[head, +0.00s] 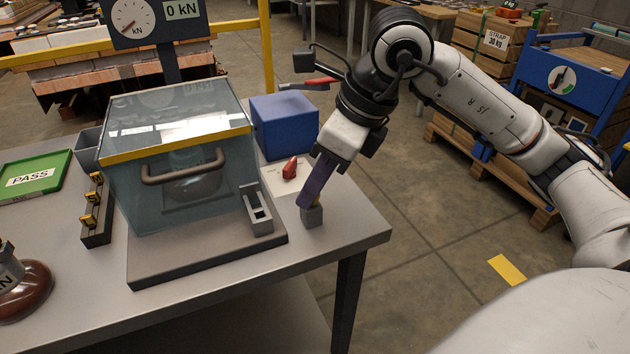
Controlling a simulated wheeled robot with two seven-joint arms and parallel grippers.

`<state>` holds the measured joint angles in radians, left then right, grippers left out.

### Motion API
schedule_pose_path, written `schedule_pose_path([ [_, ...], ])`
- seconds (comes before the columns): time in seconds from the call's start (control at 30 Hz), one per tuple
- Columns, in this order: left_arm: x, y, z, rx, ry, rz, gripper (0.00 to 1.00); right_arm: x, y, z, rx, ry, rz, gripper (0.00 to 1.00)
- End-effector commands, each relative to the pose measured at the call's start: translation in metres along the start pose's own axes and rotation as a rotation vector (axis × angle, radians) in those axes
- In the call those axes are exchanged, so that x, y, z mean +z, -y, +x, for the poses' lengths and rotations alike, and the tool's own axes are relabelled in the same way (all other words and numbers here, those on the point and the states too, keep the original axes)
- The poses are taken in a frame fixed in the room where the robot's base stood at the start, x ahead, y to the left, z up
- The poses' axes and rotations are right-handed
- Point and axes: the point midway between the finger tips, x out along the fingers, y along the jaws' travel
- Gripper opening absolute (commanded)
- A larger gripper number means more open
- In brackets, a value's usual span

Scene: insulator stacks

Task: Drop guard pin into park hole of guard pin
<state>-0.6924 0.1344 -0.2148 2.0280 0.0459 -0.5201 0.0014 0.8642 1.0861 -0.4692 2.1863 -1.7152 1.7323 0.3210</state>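My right gripper (308,198) points down at the right end of the table, its purple finger seen from the side. Its tip is at the top of a small grey block (312,217), which stands near the table's right edge and may hold the park hole. A small yellow bit (317,203) shows between the fingertip and the block; it may be part of the guard pin. The finger hides the rest, so I cannot tell whether the pin is gripped or how deep it sits. The hole's opening is hidden. My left gripper is out of view.
A clear test box (170,195) with a handle and a slotted grey bracket (258,212) stands left of the gripper. Behind are a blue box (284,125) and a red piece (290,168) on a white card. The table's front right corner is bare.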

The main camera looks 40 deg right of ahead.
Motion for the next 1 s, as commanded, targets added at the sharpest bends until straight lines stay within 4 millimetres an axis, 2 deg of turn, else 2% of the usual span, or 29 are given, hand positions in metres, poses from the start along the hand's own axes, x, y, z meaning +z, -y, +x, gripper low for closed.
schedule_pose_path([
  [0.03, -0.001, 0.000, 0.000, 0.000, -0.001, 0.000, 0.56, 0.000, 0.000, -0.001, 0.000, 0.000, 0.000, 0.35],
  [0.07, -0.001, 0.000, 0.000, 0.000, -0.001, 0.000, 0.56, 0.000, 0.000, -0.001, 0.000, 0.000, 0.000, 0.40],
  [0.43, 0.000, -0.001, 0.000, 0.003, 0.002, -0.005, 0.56, 0.000, 0.000, -0.001, 0.000, -0.001, 0.000, 0.40],
  [0.5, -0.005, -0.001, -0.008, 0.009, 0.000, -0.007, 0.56, 0.001, 0.000, -0.003, -0.001, 0.001, 0.000, 0.40],
  [0.8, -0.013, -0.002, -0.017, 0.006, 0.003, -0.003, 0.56, 0.002, 0.001, -0.067, -0.004, 0.004, 0.001, 0.40],
  [1.0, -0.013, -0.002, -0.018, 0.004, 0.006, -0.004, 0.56, 0.001, 0.001, -0.096, -0.002, 0.001, 0.001, 0.40],
])
